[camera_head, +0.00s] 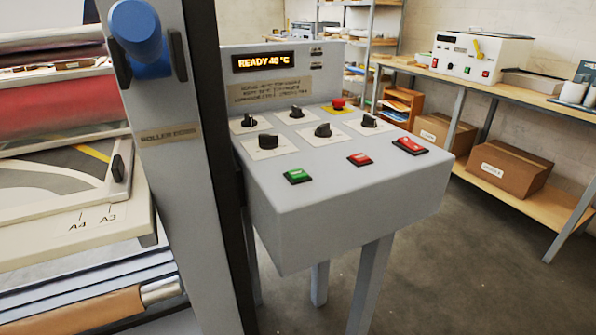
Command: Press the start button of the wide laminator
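The wide laminator (180,190) fills the left side, with its grey upright, rollers and feed table. Its grey control console (330,215) stands on legs just right of the upright. A green button (297,176) sits at the console's front left. A red button (360,159) and a larger red switch (410,146) lie to its right. Several black knobs on white plates are behind them. A red emergency-type button (338,104) on a yellow plate is at the back. The display (264,62) reads "READY 40 °C". Labels on the buttons are too small to read. My gripper is not in view.
A wooden bench (520,88) along the right wall holds a smaller white machine (480,55) with its own buttons and a yellow lever. Cardboard boxes (510,168) sit on its lower shelf. The floor (450,270) between console and bench is clear.

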